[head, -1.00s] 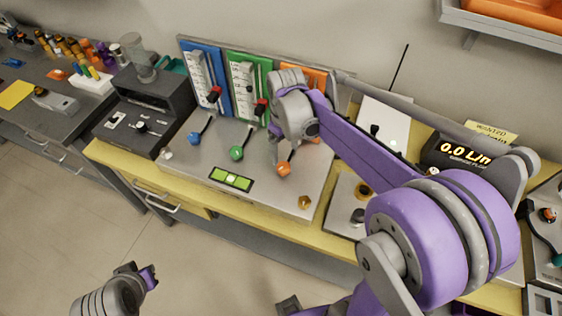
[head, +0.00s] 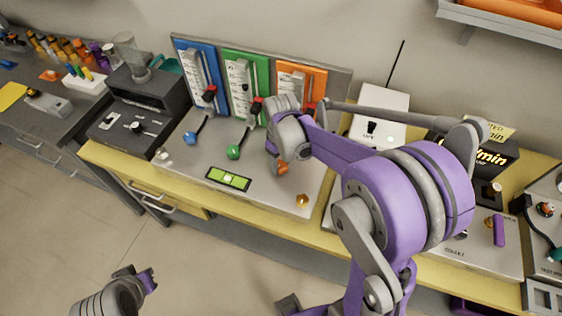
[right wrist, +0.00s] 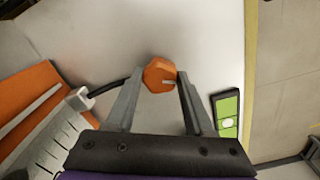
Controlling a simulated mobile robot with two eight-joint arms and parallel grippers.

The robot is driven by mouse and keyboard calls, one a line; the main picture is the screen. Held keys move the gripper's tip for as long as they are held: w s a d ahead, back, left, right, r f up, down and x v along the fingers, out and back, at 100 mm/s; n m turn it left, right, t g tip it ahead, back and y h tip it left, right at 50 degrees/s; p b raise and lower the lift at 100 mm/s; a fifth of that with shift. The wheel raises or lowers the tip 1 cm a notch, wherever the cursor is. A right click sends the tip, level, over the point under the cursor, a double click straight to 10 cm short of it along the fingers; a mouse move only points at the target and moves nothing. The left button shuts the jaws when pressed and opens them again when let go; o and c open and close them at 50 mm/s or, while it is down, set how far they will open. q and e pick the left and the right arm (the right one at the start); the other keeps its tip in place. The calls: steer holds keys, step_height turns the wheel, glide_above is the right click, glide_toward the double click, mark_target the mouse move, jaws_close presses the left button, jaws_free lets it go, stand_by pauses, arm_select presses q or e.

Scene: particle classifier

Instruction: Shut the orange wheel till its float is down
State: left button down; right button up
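The orange wheel (head: 282,168) is a small knob on the grey bench panel, partly covered by my right arm in the head view. In the right wrist view the orange wheel (right wrist: 158,74) sits between the fingertips of my right gripper (right wrist: 160,78). The gripper is open, one finger on each side; I cannot tell whether either touches it. The orange gauge board (head: 300,78) stands behind, and its lower part is hidden by my arm. Its float cannot be made out in either view.
The green wheel (head: 234,152) and blue wheel (head: 190,138) sit to the left. A green level (head: 228,179) and a brass knob (head: 303,201) lie near the panel's front. A dark machine (head: 140,115) stands at left, a white box (head: 380,120) at right.

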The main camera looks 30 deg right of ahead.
jaws_close()
